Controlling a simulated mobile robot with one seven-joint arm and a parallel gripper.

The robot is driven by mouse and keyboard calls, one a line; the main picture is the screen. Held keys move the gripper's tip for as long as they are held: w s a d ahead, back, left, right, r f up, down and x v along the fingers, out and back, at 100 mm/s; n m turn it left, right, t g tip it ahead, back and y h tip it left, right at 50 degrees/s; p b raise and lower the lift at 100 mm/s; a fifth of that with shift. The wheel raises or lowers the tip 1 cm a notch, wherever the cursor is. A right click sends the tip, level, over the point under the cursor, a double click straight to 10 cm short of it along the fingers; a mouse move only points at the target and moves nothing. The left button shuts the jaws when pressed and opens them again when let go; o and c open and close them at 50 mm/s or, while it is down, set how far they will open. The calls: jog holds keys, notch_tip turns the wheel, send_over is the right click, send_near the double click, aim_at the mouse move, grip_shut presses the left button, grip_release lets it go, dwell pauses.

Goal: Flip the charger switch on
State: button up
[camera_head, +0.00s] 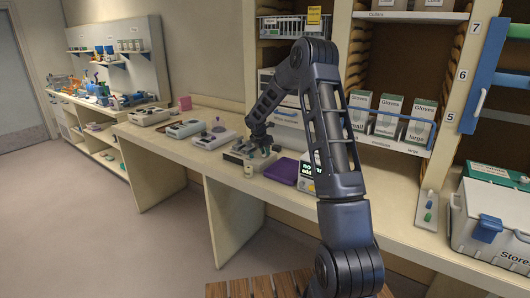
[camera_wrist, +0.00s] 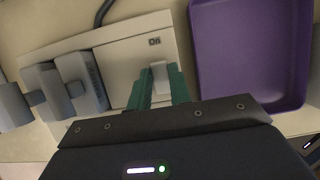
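The charger (camera_head: 246,158) is a pale box on the counter, and my gripper (camera_head: 263,149) is down at it in the head view. In the wrist view the charger's cream panel (camera_wrist: 120,62) carries an "On" label. The small pale switch (camera_wrist: 158,72) is just below that label. My gripper's green fingers (camera_wrist: 159,88) stand on either side of the switch, with a narrow gap that the switch appears to fill. The fingers partly hide the switch, so its exact position is unclear. Grey blocky parts (camera_wrist: 66,88) sit on the charger left of the switch.
A purple tray (camera_head: 282,171) lies close right of the charger; its wall shows in the wrist view (camera_wrist: 196,60). A small display (camera_head: 307,170) stands beyond it. Other devices (camera_head: 214,138) line the counter to the left. Glove boxes (camera_head: 388,113) are on a shelf at right.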

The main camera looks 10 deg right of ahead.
jog(key=shift+d, duration=0.1)
grip_shut()
jog(key=shift+w+d+g+y, duration=0.25)
jog(key=shift+g+y, duration=0.55)
jog(key=shift+w+d+f+g+y, duration=0.15)
jog(key=shift+w+g+y, duration=0.1)
jog(key=shift+g+y, duration=0.65)
jog(key=o, duration=0.9)
grip_release()
jog(key=shift+r, duration=0.2)
notch_tip(320, 180, up, 10)
jog(key=shift+w+d+r, duration=0.15)
jog(key=shift+r, duration=0.1)
